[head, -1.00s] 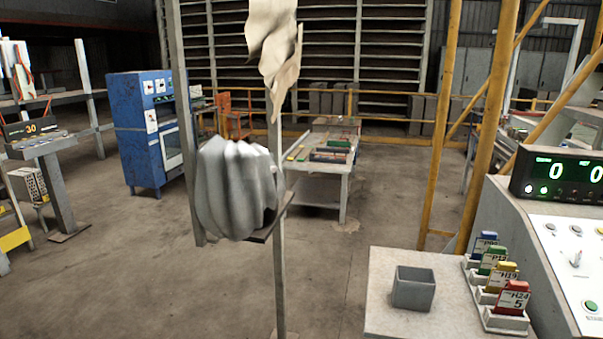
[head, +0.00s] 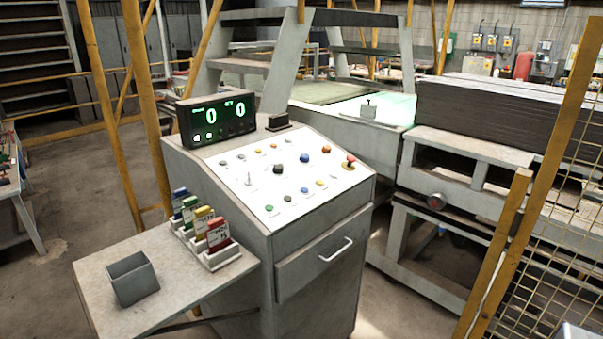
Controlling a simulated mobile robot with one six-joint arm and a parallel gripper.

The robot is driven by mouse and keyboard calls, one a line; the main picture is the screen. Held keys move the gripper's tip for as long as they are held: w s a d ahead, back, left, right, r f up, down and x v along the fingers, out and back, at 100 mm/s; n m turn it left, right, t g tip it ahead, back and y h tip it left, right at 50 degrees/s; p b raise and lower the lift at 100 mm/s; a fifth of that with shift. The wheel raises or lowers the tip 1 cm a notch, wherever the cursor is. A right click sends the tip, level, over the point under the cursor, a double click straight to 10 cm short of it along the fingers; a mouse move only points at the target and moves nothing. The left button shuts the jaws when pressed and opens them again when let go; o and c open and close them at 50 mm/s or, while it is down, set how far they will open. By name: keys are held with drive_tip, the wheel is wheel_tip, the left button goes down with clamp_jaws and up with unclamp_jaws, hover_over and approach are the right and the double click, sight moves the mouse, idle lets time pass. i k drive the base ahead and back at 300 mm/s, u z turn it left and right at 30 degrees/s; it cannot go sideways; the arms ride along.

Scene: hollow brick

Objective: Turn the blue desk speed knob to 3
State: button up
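The grey control desk (head: 318,262) stands in the middle of the head view, with a sloped white panel (head: 232,176) of knobs and buttons. A larger blue knob (head: 305,158) sits in the upper middle of the panel, between a black knob (head: 278,170) and an orange-red one (head: 326,149). A smaller blue control (head: 304,190) is in the lower row. The labels and the knob's pointer are too small to read, so I cannot tell its setting. My gripper is not in view.
A display (head: 222,118) on the desk reads 0 and 0. A side shelf (head: 100,290) holds a grey box (head: 132,279) and coloured cards (head: 212,236). A yellow mesh fence (head: 545,215) stands at right. Open floor lies at left.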

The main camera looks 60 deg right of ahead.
sight(304, 157)
drive_tip(key=z, duration=5.35)
drive_tip(key=i, duration=0.1)
drive_tip(key=u, duration=3.65)
drive_tip(key=k, duration=0.9)
drive_tip(key=u, duration=0.15)
drive_tip(key=i, duration=0.8)
